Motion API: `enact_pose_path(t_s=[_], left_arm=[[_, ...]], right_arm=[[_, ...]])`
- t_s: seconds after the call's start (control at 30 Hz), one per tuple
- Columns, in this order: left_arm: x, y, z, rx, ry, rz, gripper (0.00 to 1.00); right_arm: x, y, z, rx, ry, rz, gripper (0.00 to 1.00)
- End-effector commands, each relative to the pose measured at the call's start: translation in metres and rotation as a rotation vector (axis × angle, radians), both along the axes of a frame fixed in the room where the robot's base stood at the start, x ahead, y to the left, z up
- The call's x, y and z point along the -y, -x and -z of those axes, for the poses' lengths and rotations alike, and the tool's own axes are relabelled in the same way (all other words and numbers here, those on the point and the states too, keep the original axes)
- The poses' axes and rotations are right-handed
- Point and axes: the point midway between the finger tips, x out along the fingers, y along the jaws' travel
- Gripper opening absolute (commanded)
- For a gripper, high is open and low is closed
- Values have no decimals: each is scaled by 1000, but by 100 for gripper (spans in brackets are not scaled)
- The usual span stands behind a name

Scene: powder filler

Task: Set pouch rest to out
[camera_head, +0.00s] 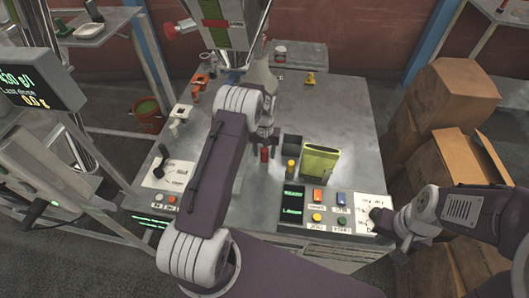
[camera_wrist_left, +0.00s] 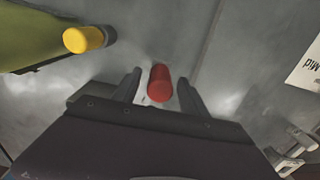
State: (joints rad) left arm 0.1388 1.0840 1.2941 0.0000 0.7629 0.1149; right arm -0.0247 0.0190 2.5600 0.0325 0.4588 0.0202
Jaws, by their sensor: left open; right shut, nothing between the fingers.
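My left gripper (camera_head: 265,138) is over the middle of the metal table. Its open fingers (camera_wrist_left: 160,84) stand on either side of a red cylinder in the left wrist view (camera_wrist_left: 160,83), with a gap to each finger. The red cylinder also shows in the head view (camera_head: 264,154). A yellow-topped post (camera_head: 291,167) stands to its right, beside a yellow-green pouch (camera_head: 319,160). The post also shows in the left wrist view (camera_wrist_left: 84,39). I cannot tell which part is the pouch rest. My right gripper (camera_head: 386,222) is shut and empty near the table's right front corner.
A control panel (camera_head: 305,220) with a green display and coloured buttons sits at the table's front. A dark square bin (camera_head: 292,144) stands behind the yellow post. Cardboard boxes (camera_head: 450,95) are stacked at the right. A black-handled part (camera_head: 162,155) stands at the left.

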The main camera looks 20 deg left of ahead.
Motion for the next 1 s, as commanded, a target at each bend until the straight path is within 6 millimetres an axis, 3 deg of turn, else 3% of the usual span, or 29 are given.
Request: enact_pose_path(t_s=[0.03,0.2,1.0], left_arm=[[0,0,0,0,0,0,43],[0,0,0,0,0,0,0],[0,0,-1,-1,0,0,0]], right_arm=[[0,0,0,0,0,0,0],[0,0,0,0,0,0,0],[0,0,0,0,0,0,0]])
